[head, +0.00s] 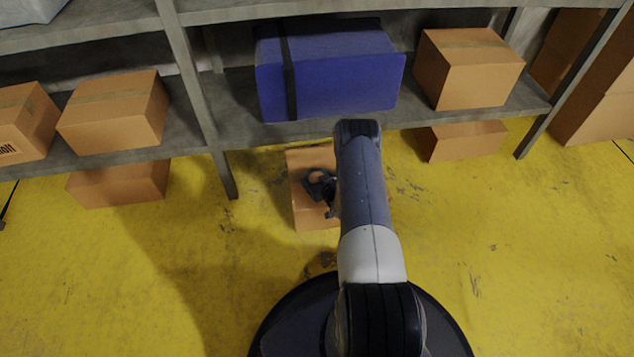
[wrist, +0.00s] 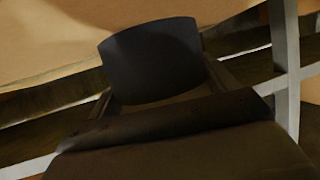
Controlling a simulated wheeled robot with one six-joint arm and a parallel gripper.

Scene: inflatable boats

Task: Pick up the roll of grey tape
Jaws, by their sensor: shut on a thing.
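The roll of grey tape (head: 317,178) shows as a small dark ring in the head view, in front of a cardboard box and beside my arm. In the wrist view the tape (wrist: 150,58) is a dark, curved block at the upper middle, between the thin fingers of my gripper (wrist: 160,90). My gripper also shows in the head view (head: 331,200), partly hidden by my arm. It is shut on the tape. A dark part of my own wrist covers the bottom of the wrist view.
A cardboard box (head: 302,208) stands on the yellow floor below and behind the gripper. A grey shelf (head: 235,98) behind holds a blue case (head: 345,75) and several cartons, including one at right (head: 465,70). Open floor (head: 540,260) lies to the right.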

